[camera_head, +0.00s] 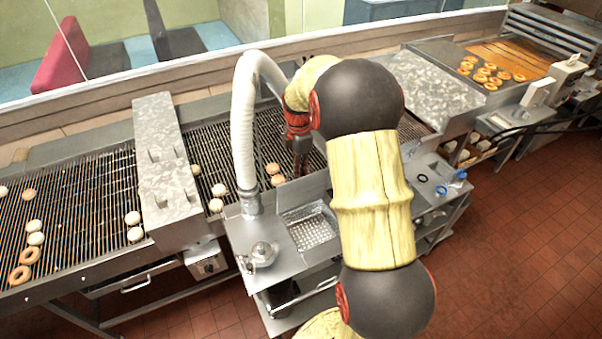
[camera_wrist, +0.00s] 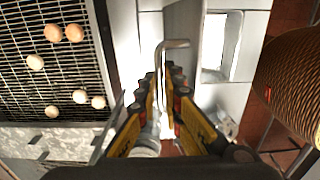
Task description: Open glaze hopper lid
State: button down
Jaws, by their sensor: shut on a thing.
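My gripper (camera_head: 300,172) is over the back edge of the metal glaze station (camera_head: 265,225), beside the conveyor. In the wrist view, its yellow-sided fingers (camera_wrist: 162,78) are closed around a bent metal rod handle (camera_wrist: 174,44). My arm covers the station's right side.
A white corrugated hose (camera_head: 243,125) rises close left of my gripper. A round metal fitting (camera_head: 262,252) sits on the station top. Doughnuts lie on the wire conveyor (camera_head: 80,200) behind and left. A metal bridge (camera_head: 165,170) spans it. Open red-tiled floor (camera_head: 510,250) lies right.

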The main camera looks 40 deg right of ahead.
jog(key=shift+w+d+f, duration=0.2)
jog(key=shift+w+f, duration=0.05)
jog(key=shift+w, duration=0.65)
jog(key=shift+w+d+f, duration=0.25)
jog(key=shift+w, duration=0.6)
jog(key=shift+w+d+f, duration=0.2)
jog(key=shift+w+f, duration=0.05)
jog(key=shift+w, duration=0.65)
jog(key=c, duration=1.8)
grip_release()
jog(key=shift+o, duration=0.2)
notch_tip(320, 180, up, 9)
jog(key=p, duration=0.4)
jog(key=shift+p, duration=0.4)
